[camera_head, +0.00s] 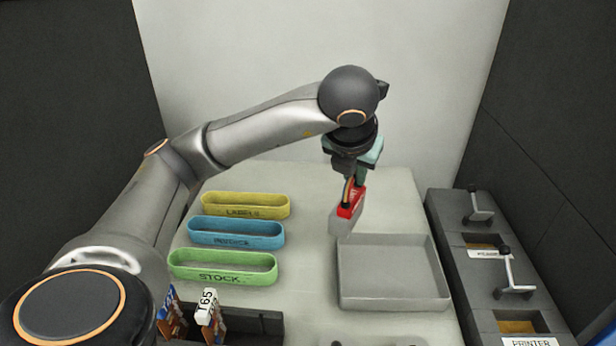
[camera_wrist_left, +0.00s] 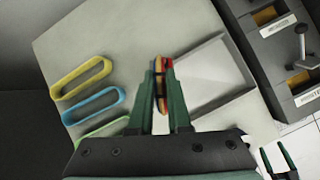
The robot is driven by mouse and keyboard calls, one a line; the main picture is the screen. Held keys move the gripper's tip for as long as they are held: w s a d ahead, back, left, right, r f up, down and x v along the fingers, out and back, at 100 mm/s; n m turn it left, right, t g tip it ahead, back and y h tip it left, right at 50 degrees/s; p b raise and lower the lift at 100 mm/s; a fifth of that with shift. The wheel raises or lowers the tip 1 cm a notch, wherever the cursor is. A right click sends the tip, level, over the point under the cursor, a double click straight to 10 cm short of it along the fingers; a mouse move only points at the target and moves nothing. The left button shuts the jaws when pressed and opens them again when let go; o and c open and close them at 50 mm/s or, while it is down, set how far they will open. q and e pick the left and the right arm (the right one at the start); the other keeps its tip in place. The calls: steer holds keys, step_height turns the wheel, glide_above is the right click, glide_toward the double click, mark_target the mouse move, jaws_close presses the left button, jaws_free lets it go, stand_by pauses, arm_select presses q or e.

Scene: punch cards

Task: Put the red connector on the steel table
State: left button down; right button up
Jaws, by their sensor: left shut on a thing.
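My left gripper (camera_head: 356,178) is shut on the red connector (camera_head: 350,203), which has a pale grey lower part and a yellow strip beside it. It holds the connector over the pale table (camera_head: 308,285), near the back left corner of a grey tray. In the left wrist view, the green fingers (camera_wrist_left: 161,92) close around the connector, and a red edge (camera_wrist_left: 170,64) shows between them. I cannot tell whether the connector touches anything below. My right gripper (camera_wrist_left: 276,153) shows at the lower right of the left wrist view, fingers apart and empty.
Yellow (camera_head: 245,213), blue (camera_head: 236,240) and green (camera_head: 222,277) labelled bins stand at left. The shallow grey tray (camera_head: 394,304) is empty. A dark rack of cards (camera_head: 255,325) is in front. Dark units with levers (camera_head: 490,250) line the right side. The table's back is clear.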

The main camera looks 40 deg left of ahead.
arm_select(q)
steer(key=w+a+f, duration=0.2)
steer(key=a+f, duration=0.3)
steer(key=f, duration=0.1)
steer(key=w+a+f, duration=0.3)
steer(key=a+f, duration=0.3)
steer(key=shift+w+a+f, duration=0.2)
steer(key=shift+w+a, duration=0.05)
steer(key=shift+b, duration=0.3)
steer(key=shift+f, duration=0.2)
steer(key=c, duration=0.9)
jaws_free()
steer(key=shift+o, duration=0.2)
steer(key=shift+r, duration=0.15)
